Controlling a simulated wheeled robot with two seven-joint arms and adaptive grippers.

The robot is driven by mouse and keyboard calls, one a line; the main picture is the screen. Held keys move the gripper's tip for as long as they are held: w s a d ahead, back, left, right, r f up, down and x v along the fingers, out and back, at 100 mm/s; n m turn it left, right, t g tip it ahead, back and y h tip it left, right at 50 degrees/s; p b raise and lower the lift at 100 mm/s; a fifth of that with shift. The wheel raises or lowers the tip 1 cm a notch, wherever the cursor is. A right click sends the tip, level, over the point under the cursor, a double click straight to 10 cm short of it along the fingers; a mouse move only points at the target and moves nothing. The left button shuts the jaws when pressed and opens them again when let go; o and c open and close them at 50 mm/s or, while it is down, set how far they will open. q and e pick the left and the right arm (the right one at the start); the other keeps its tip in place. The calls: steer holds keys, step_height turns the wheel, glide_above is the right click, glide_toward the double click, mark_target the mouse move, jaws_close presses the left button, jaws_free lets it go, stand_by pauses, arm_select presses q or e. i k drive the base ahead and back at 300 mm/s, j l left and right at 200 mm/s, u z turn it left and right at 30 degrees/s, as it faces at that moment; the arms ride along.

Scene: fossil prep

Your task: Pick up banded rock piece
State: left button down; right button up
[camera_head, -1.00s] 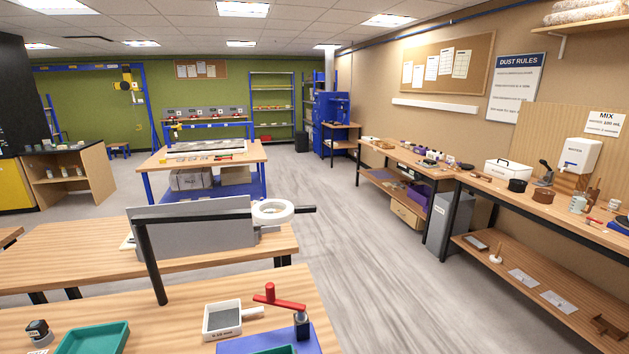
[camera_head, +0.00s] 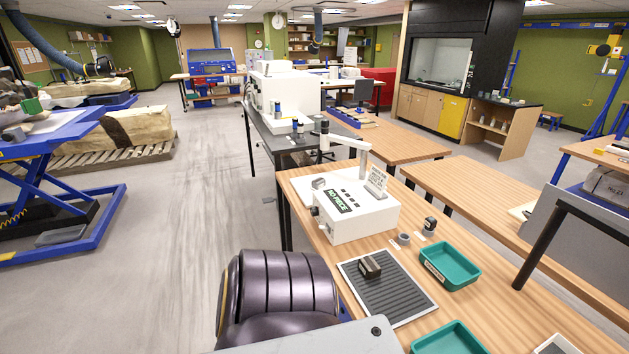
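I cannot make out a piece that is clearly the banded rock piece. A small dark brown block (camera_head: 370,267) lies on a ribbed grey mat (camera_head: 388,301) with a pale border, on the near wooden table; it is too small to tell if it is banded. Neither gripper is in view. A dark rounded link of my own arm fills the bottom centre and hides the table's near left corner.
On the near table (camera_head: 313,205) stand a white boxy device (camera_head: 355,222), a teal tray (camera_head: 450,263), a second teal tray (camera_head: 447,340) and a small dark stamp-like object (camera_head: 430,226). A blue lift table (camera_head: 62,209) stands left. Grey floor (camera_head: 190,200) between is clear.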

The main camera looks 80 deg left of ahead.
mark_target(317, 183)
steer(key=u, duration=2.5)
